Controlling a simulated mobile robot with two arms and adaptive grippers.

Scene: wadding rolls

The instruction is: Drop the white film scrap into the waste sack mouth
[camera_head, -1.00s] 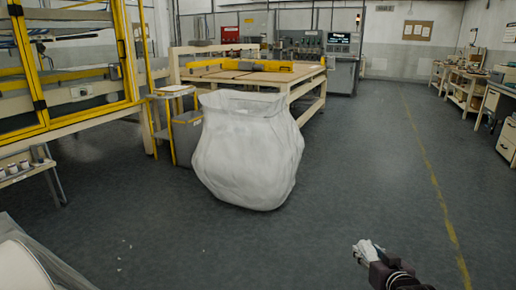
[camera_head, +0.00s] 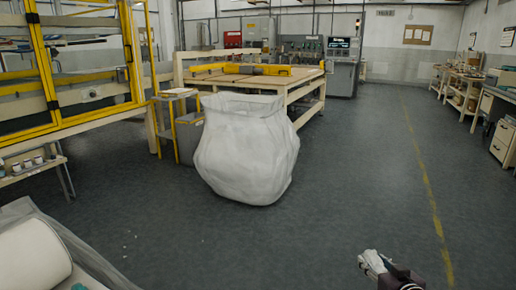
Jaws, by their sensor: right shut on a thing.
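The waste sack (camera_head: 245,155) is a large, bulging white bag standing upright on the floor near the middle of the head view. Its mouth (camera_head: 243,103) is open at the top. My right gripper (camera_head: 376,262) shows at the bottom right, shut on the crumpled white film scrap (camera_head: 371,261). The scrap is in front of the sack and to its right, well apart from it. My left gripper is not in view.
A grey bin (camera_head: 189,138) stands just behind the sack at left. A wooden-framed table (camera_head: 300,88) is behind it. A white roll (camera_head: 32,255) in clear film lies at the lower left. Small white bits (camera_head: 127,240) dot the floor. Open floor lies right of the sack.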

